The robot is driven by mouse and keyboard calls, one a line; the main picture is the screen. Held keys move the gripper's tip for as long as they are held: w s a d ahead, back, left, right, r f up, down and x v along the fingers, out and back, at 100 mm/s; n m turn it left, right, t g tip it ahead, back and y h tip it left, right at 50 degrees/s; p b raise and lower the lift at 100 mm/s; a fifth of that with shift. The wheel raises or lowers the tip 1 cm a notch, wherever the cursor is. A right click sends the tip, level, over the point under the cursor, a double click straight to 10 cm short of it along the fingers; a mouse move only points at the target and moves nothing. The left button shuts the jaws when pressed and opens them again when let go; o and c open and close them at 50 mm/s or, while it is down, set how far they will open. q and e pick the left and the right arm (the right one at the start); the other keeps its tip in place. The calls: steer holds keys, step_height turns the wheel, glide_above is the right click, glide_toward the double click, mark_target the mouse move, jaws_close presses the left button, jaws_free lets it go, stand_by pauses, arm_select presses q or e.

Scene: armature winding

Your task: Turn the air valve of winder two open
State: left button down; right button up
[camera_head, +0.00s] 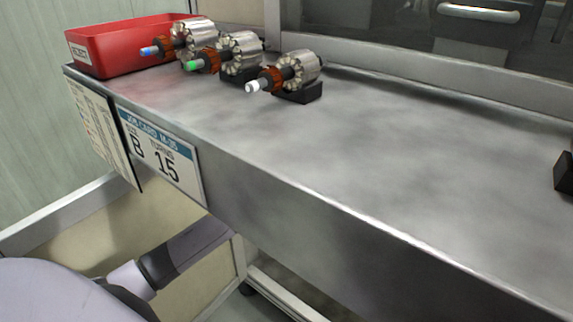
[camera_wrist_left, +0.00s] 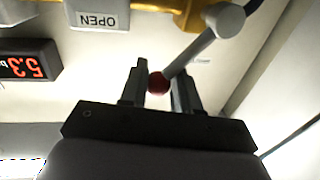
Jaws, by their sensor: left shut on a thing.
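In the left wrist view, the valve lever (camera_wrist_left: 196,54) is a pale grey rod running slantwise from a round grey hub (camera_wrist_left: 226,20) beside a yellow body (camera_wrist_left: 188,12) to a red ball knob (camera_wrist_left: 157,83). My left gripper (camera_wrist_left: 158,88) is shut on the red knob, with one finger on each side. An OPEN label (camera_wrist_left: 98,19) appears upside down to the left of the yellow body. Which winder this valve belongs to cannot be read. In the head view my left arm enters at lower left and its gripper is hidden. My right gripper is in neither view.
A red digital display (camera_wrist_left: 26,65) shows upside down in the left wrist view. On the metal bench (camera_head: 350,145) stand several armatures, one with a white shaft tip (camera_head: 290,75), beside a red bin (camera_head: 120,45). A job card (camera_head: 160,155) hangs on the bench front.

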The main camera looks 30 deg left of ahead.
arm_select(q)
steer(key=shift+d+f, duration=0.15)
steer(key=shift+f, duration=0.05)
steer(key=shift+d+f+m+b, duration=0.2)
steer(key=shift+f+m+b, duration=0.1)
steer(key=shift+b, duration=0.15)
steer(key=shift+s+d+f+m, duration=0.1)
steer(key=shift+d+f+m, duration=0.1)
steer(key=shift+m, duration=0.1)
steer(key=shift+d+f+m+b, duration=0.35)
steer(key=shift+d+m+b, duration=0.05)
steer(key=shift+m+b, duration=0.4)
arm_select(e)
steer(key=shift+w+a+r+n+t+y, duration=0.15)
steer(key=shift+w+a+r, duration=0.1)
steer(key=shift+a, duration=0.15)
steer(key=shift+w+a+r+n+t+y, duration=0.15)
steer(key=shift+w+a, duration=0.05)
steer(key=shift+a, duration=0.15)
arm_select(q)
steer(key=shift+s, duration=0.1)
steer(key=c, duration=0.9)
jaws_free()
steer(key=shift+r, duration=0.1)
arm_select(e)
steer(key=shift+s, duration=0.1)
